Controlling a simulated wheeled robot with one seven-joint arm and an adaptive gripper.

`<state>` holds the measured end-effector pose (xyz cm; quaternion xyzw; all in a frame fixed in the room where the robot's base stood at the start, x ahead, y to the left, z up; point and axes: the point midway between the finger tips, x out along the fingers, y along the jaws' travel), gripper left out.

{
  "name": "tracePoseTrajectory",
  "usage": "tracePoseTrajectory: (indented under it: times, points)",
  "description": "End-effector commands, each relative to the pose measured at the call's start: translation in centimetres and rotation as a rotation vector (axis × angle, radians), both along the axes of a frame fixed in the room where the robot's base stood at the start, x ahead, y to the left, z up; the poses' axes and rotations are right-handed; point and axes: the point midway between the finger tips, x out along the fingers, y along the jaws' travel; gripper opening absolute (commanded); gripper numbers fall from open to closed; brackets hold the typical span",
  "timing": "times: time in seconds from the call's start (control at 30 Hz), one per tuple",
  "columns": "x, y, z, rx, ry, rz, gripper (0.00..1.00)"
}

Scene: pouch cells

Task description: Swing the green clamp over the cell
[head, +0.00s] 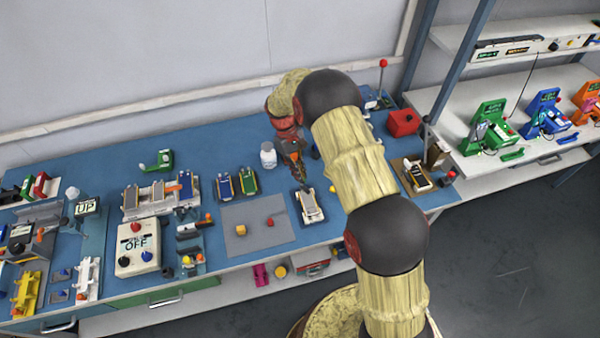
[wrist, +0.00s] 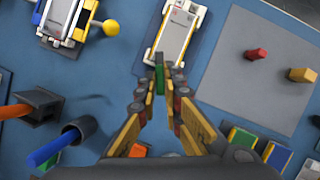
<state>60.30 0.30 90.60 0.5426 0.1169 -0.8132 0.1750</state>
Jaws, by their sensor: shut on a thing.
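A pouch-cell fixture (head: 312,207) with a pale frame and a grey cell stands on the blue table, to the right of the grey mat. In the wrist view the grey cell (wrist: 180,22) lies in this fixture, beyond my fingertips. My gripper (wrist: 160,84) is shut on a narrow green piece, which looks like the green clamp (wrist: 160,70). The piece is at the near end of the fixture in that view, and the cell's face looks uncovered. In the head view my gripper (head: 293,150) is behind the fixture; its fingertips are too small to make out.
The grey mat (wrist: 225,85) holds a red piece (wrist: 257,55) and an orange-yellow block (wrist: 302,75). A second fixture (wrist: 65,20) has a yellow knob (wrist: 111,27) beside it. A blue stick (wrist: 50,148) in a dark cup is close at left. A white bottle (head: 268,155) stands behind.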

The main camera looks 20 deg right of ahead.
Motion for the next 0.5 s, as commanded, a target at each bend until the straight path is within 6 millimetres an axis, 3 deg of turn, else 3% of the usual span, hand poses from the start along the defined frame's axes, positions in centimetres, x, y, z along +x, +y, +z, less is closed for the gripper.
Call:
tracePoseTrajectory:
  times: [0.5]
  points:
    - [0.08,-0.26,0.02,0.0,-0.001,-0.36,0.0]
